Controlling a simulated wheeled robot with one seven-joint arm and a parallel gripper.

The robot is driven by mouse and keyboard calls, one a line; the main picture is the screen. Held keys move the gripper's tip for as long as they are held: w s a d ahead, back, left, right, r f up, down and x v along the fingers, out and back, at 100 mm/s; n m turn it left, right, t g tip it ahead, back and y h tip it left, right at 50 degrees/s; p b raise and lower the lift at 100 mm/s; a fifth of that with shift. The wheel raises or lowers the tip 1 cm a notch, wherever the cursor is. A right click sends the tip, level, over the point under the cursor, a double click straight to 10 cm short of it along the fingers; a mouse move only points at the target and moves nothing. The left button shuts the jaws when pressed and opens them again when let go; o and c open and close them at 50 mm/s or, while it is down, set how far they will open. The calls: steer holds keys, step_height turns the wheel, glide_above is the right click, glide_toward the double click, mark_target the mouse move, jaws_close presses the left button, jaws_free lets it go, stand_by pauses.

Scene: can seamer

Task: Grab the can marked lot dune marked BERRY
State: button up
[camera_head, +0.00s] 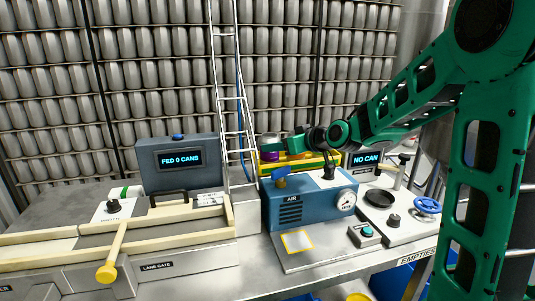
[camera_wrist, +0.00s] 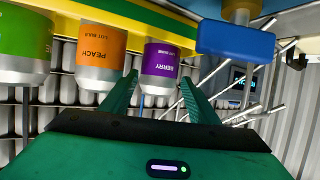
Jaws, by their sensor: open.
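The purple can marked BERRY (camera_wrist: 161,61) hangs in the wrist view, which looks upside down, at the yellow and green rack (camera_wrist: 140,17). Its small lot line is too small to read for certain. My gripper (camera_wrist: 159,78) is open, with its two green fingers on either side of the can's silver end; contact cannot be told. In the head view a bit of purple can (camera_head: 268,156) shows under my gripper (camera_head: 272,146), by the yellow rack (camera_head: 312,163).
An orange can marked PEACH (camera_wrist: 101,50) and a green can (camera_wrist: 24,42) stand beside the BERRY can. A blue handle (camera_wrist: 236,38) is close on its other side. The blue AIR box (camera_head: 305,208) and a ladder (camera_head: 232,90) flank the rack.

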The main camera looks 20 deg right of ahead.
steer(key=shift+x, duration=2.6)
steer(key=shift+w+d+r, duration=0.1)
steer(key=shift+c, duration=0.2)
steer(key=c, duration=0.6)
